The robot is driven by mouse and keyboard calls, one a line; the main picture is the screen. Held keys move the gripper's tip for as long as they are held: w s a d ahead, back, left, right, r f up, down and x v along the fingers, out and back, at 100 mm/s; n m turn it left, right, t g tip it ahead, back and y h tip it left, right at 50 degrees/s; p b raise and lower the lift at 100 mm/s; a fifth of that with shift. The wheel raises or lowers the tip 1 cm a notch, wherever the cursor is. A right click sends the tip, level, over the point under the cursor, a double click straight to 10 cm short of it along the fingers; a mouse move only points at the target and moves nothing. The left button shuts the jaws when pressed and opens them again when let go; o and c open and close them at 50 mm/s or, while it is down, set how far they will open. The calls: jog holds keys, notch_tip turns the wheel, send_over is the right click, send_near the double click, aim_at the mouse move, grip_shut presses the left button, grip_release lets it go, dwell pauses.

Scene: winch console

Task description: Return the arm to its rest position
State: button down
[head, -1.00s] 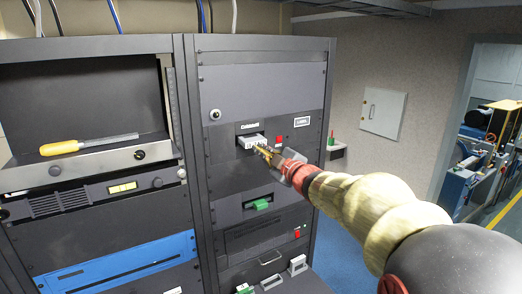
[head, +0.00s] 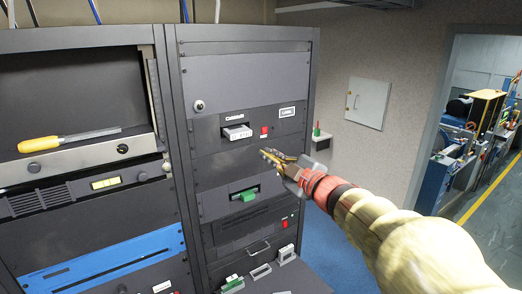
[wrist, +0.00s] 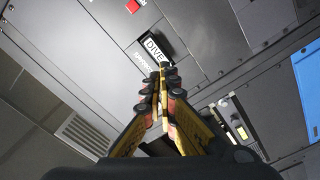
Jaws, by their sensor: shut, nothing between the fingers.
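My gripper (head: 268,156) is shut and empty, in front of the right rack in the head view. It is apart from the panel, below and right of a grey cartridge (head: 238,132) that sticks out of the upper slot. My arm runs from the lower right in a pale padded sleeve with a red band. In the wrist view the closed fingers (wrist: 163,75) point at the rack face, and a label reading "DIVE" (wrist: 154,46) shows just beyond the fingertips.
A red button (head: 264,130) is right of the upper slot. A green cartridge (head: 248,195) sits in the slot below. A yellow-handled file (head: 40,144) lies on the left rack's shelf. Several cartridges stand on the ledge below. A doorway to machinery is at right.

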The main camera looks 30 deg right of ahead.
jog(key=s+d+f+m+g+h, duration=0.6)
jog(key=d+f+m, duration=0.25)
jog(key=d, duration=0.35)
jog(key=s+f+m+g+h+b, duration=0.2)
jog(key=s+f+m+b, duration=0.1)
jog(key=s+f, duration=0.4)
jog(key=s+a+f+g+y+b, duration=0.1)
jog(key=s+a+f+b, duration=0.3)
jog(key=a+f, duration=0.5)
jog(key=s+a+f+g+y+b, duration=0.2)
jog(key=s+a+f+y+b, duration=0.2)
jog(key=a+f+b, duration=0.5)
jog(key=s+a+f+g+y+b, duration=0.1)
jog(key=s+a+f+b, duration=0.4)
jog(key=a+f, duration=0.6)
jog(key=a+y+b, duration=0.1)
jog(key=a+b, duration=0.1)
jog(key=a, duration=0.1)
jog(key=shift+s, duration=0.3)
